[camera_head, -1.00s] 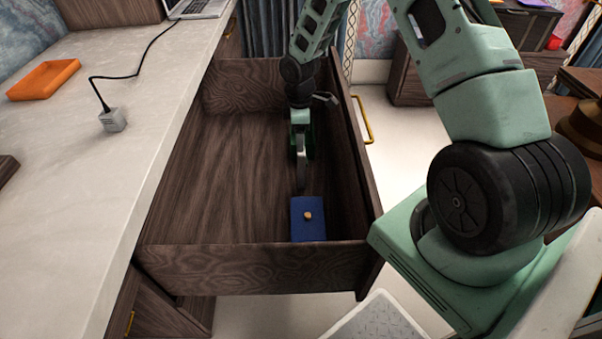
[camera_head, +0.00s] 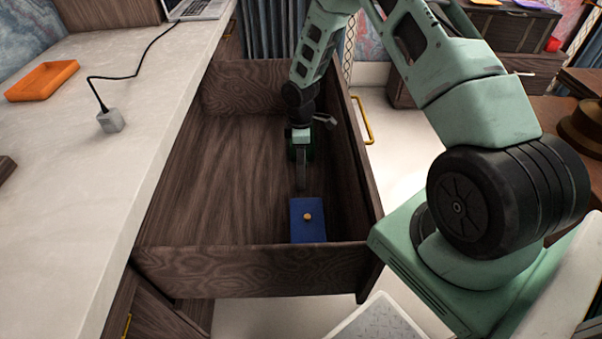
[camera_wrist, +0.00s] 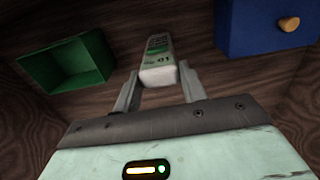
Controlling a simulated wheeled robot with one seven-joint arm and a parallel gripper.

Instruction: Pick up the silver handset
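The silver handset (camera_wrist: 158,62) lies on the drawer floor in the wrist view, with a dark, greenish upper face and a pale near end. My gripper (camera_wrist: 160,82) is open, its two fingers on either side of that near end; contact cannot be made out. In the head view my gripper (camera_head: 302,184) points down inside the open drawer, just behind the blue box. The handset cannot be told apart from the fingers there.
The blue box (camera_head: 308,231) with a round knob lies near the drawer's front right. A green open box (camera_wrist: 90,63) is at the left in the wrist view. The drawer's walls (camera_head: 250,262) enclose my gripper. The drawer's left part is clear.

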